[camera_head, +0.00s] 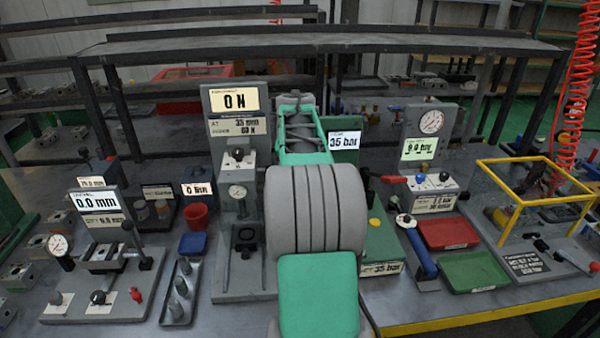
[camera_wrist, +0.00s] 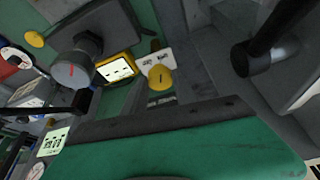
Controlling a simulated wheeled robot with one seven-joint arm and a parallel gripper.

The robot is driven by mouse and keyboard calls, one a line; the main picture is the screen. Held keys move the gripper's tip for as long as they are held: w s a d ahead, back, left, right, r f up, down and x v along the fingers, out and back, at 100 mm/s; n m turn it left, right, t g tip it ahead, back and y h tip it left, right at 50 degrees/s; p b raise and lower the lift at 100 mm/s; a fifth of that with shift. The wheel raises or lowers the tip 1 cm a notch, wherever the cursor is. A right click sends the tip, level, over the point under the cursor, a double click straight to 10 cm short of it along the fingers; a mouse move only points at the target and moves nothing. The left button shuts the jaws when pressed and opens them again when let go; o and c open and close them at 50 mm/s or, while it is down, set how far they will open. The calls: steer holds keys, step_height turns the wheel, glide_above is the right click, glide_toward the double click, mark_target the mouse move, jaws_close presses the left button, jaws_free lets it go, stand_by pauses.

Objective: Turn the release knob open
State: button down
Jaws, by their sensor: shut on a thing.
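The release knob (camera_wrist: 161,78) looks yellow with a short dark mark on top. In the wrist view it stands at the middle, beside a small white label plate (camera_wrist: 155,58) on the green pump body. My gripper (camera_wrist: 160,108) is at the knob and shut on it. Its dark edge and green housing fill the lower part of the wrist view and hide the fingertips and the knob's lower side. In the head view my arm hides both knob and gripper. The green pump body (camera_head: 385,245) shows to the right of my arm.
A grey cylinder with a red mark (camera_wrist: 73,72) and a yellow-rimmed display (camera_wrist: 115,68) stand left of the knob. A black lever (camera_wrist: 275,30) rises at right. The head view shows a 35 bar sign (camera_head: 344,141), a red tray (camera_head: 448,233) and a green tray (camera_head: 473,271).

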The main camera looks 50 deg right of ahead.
steer(key=shift+w+r+m+g+h+p, duration=0.1)
steer(key=shift+m+g+h+p, duration=0.3)
steer(key=shift+m, duration=0.8)
steer(key=c, duration=1)
jaws_free()
steer(key=v, duration=0.7)
steer(key=shift+a+r, duration=0.15)
steer(key=shift+r, duration=0.2)
